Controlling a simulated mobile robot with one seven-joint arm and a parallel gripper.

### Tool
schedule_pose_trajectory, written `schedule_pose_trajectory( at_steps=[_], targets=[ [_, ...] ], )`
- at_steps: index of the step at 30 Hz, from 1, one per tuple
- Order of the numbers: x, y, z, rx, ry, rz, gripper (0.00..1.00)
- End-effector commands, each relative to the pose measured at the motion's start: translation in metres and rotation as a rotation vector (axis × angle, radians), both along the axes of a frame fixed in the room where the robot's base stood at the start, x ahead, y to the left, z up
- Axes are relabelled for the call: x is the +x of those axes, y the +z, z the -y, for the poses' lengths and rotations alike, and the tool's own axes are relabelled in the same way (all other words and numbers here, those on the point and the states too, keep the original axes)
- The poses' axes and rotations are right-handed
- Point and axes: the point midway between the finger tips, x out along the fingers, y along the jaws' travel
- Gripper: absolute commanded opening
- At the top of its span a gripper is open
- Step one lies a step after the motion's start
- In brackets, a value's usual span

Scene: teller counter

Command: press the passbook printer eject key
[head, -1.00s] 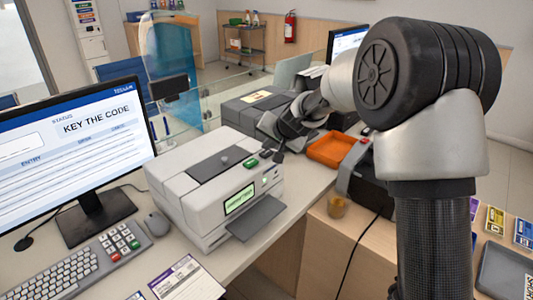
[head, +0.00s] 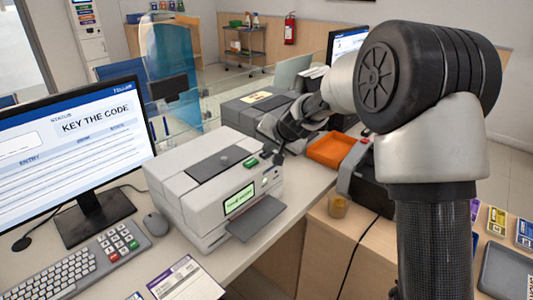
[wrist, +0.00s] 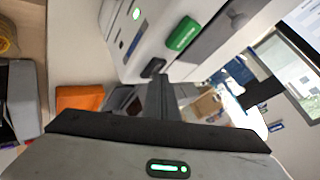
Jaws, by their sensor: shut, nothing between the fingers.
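The passbook printer (head: 180,210) is a light grey box on the counter, with a lit green display (head: 239,200) and a tray at its front. A green key (head: 251,162) is on its top, and it shows large in the wrist view (wrist: 183,33). I cannot read a label on either key. My gripper (head: 279,157) is shut and empty at the printer's right back corner.
A monitor (head: 65,150), keyboard (head: 60,270) and mouse (head: 156,224) stand left of the printer. An orange tray (head: 331,149) and a small amber cup (head: 338,206) are to the right. A glass screen runs behind the counter.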

Motion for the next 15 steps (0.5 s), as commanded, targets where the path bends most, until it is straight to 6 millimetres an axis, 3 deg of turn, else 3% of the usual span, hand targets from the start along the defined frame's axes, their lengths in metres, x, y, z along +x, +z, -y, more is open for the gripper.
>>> schedule_pose_trajectory(
  at_steps=[7, 15],
  targets=[
    [0.000, 0.001, 0.000, -0.001, 0.001, -0.002, 0.00],
    [-0.001, 0.016, 0.000, 0.000, 0.001, -0.001, 0.00]
  ],
)
